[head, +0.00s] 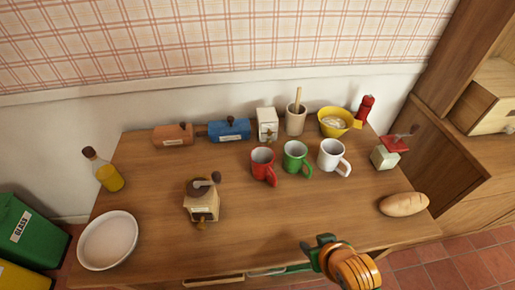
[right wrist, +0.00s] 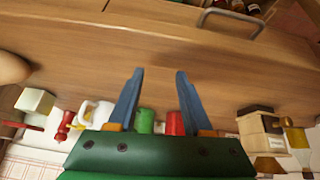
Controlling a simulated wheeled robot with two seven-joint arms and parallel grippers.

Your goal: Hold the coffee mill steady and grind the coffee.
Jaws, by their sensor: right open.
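The coffee mill (head: 202,205) stands upright on the left half of the wooden table, a pale wooden box with a dark top, a crank with a dark knob and a small knob low on its front. It also shows at the right of the right wrist view (right wrist: 262,132). My right gripper (head: 314,245) is at the table's front edge, right of the mill and well apart from it. Its blue fingers (right wrist: 160,72) are open with nothing between them. My left gripper is not in view.
Red (head: 262,162), green (head: 295,157) and white (head: 330,154) mugs stand right of the mill. A white bowl (head: 108,241) and an oil bottle (head: 106,172) are left, bread (head: 404,204) and a red-topped box (head: 386,156) right. The table's front middle is clear.

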